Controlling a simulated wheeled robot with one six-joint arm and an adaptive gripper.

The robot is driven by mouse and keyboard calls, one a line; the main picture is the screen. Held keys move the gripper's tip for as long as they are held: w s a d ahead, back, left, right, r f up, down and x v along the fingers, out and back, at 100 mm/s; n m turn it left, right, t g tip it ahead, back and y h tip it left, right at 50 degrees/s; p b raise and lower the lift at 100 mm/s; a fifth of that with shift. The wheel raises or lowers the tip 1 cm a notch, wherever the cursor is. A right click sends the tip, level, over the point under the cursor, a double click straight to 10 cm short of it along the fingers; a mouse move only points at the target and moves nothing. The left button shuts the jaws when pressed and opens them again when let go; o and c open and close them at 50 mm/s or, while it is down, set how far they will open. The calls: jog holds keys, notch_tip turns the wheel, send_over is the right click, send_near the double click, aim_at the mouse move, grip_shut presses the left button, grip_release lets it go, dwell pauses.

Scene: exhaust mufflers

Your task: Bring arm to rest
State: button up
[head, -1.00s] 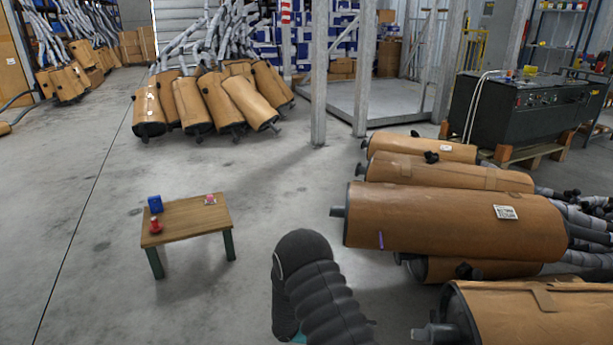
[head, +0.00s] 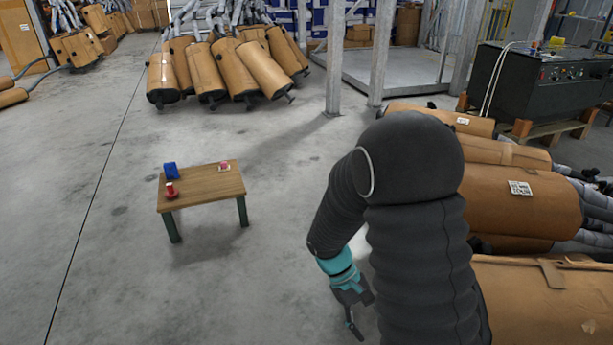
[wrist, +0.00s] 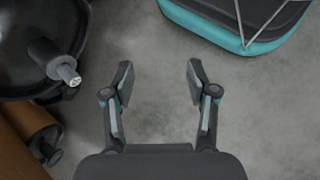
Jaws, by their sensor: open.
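My arm, in a black ribbed sleeve, rises in the right middle of the head view and bends down to the left. My gripper (head: 354,312) hangs low over the floor at its end, past a teal wrist band. In the wrist view, my gripper (wrist: 159,85) has its two fingers spread apart, with only bare grey floor between them. It is open and holds nothing.
Wrapped mufflers (head: 530,200) lie piled close to the right of my arm; a muffler end (wrist: 45,55) shows at left in the wrist view. A small table (head: 205,188) with a blue item (head: 170,169) and red items stands left. Floor between is clear.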

jog(key=s+d+r+m+t+y+p, duration=0.1)
jog(key=s+r+t, duration=0.4)
jog(key=r, duration=0.8)
jog(key=s+r+m+t+y+p, duration=0.1)
jog(key=s+r+m+t+y, duration=0.3)
jog(key=r, duration=1)
jog(key=shift+s+d+r+t+y, duration=0.15)
jog(key=shift+s+d+t+y, duration=0.2)
jog(key=shift+s+t, duration=0.35)
